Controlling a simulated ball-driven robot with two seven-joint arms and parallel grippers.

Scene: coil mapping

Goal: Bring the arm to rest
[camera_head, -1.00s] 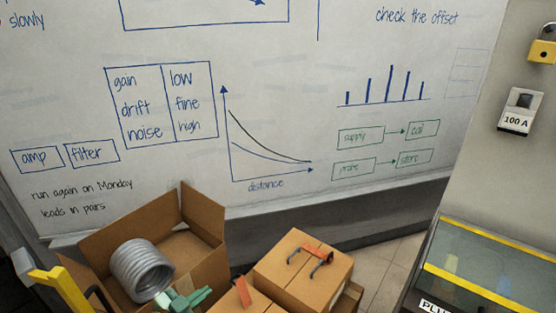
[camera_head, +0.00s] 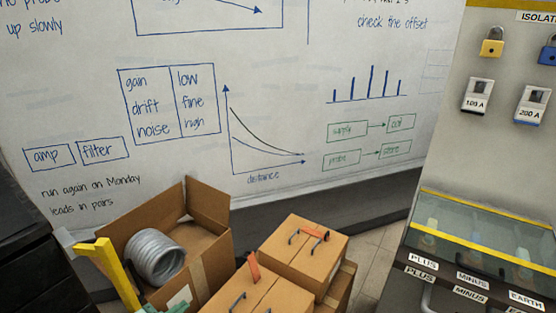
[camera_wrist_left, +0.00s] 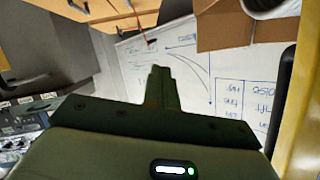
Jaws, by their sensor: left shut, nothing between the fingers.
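My left gripper (camera_head: 172,307) shows only as a bit of pale green at the bottom edge of the head view, in front of the open cardboard box. In the left wrist view its dark green fingers (camera_wrist_left: 158,86) are together, with nothing seen between them. Most of the left arm is out of the head view. My right gripper is in neither view.
An open box (camera_head: 209,228) holds a grey coil (camera_head: 155,256). Closed boxes (camera_head: 305,250) with handles stand beside it. A yellow bar (camera_head: 120,275) rises at left. A whiteboard (camera_head: 270,60) stands behind; a glass-fronted case (camera_head: 480,232) and padlocks (camera_head: 492,45) are at right.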

